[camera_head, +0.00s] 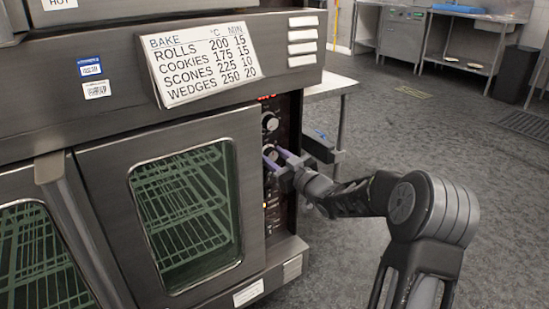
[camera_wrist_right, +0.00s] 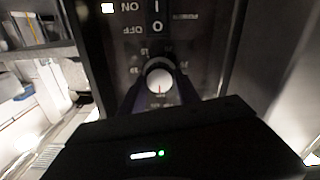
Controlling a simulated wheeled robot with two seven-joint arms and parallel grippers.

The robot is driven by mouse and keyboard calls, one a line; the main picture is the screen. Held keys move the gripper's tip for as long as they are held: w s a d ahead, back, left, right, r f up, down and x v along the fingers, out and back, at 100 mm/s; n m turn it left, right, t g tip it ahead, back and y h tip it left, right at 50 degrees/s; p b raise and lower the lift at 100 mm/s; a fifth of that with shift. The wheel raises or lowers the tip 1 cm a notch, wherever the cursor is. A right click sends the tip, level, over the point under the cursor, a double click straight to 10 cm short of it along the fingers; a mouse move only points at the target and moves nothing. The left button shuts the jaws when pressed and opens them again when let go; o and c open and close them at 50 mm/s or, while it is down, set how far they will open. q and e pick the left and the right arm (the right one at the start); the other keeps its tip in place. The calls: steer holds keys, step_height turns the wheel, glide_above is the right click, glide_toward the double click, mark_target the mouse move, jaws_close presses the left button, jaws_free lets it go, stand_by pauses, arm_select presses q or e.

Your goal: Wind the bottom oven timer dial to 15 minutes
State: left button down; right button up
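The oven's control panel (camera_head: 283,107) is a dark strip right of the glass door, with an upper dial (camera_head: 270,122) and a lower dial (camera_head: 270,151). My right gripper (camera_head: 277,160) is at the lower dial, its purple fingers apart. In the right wrist view, a round pale dial (camera_wrist_right: 160,76) with a dark rim sits between the gripper's two dark fingertips (camera_wrist_right: 161,91). They look open, one on each side; contact is not clear. A small red mark shows at the dial's picture-bottom edge. Numbers around it appear upside down and are partly hidden. My left gripper is out of view.
A power switch (camera_wrist_right: 157,22) marked ON and OFF lies beyond the dial in the wrist view. The bake chart (camera_head: 205,57) lists temperatures and minutes above the oven door (camera_head: 105,190). A metal table (camera_head: 333,84) stands beside the oven; open floor lies to the right.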

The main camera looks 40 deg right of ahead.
jaws_close()
